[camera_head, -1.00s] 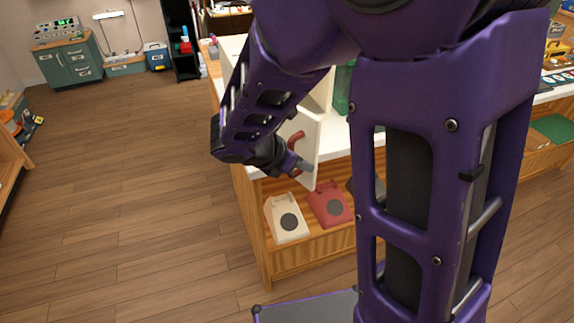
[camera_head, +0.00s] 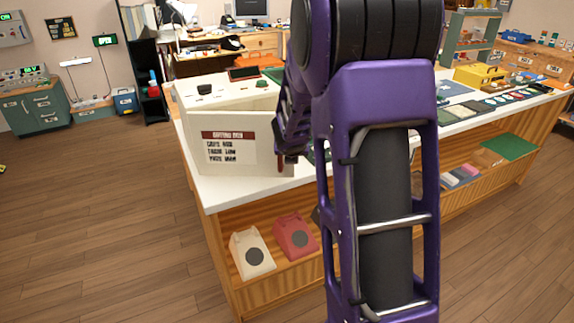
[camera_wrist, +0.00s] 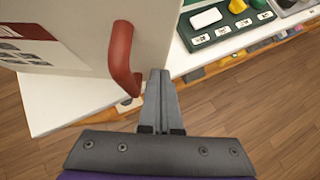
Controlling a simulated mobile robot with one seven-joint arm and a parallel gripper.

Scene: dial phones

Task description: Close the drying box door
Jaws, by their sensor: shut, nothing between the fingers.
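The drying box (camera_head: 224,92) is cream-white and stands on the counter. Its door (camera_head: 246,163) faces me with a red-and-white sign, and a narrow wedge at the upper right suggests it is slightly ajar. In the wrist view the door (camera_wrist: 85,30) fills the upper left, with its curved red handle (camera_wrist: 121,55) near the right edge. My gripper (camera_wrist: 160,75) is shut and empty, with its fingertips just right of the handle's lower end. I cannot tell whether they touch it. In the head view my arm hides the box's right side and most of the gripper.
The white counter top (camera_head: 222,192) has bare room in front of the box. A cream phone (camera_head: 252,254) and a red phone (camera_head: 295,237) sit on the shelf below. In the wrist view a green tray (camera_wrist: 220,28) with small parts lies right of the box. The floor at left is clear.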

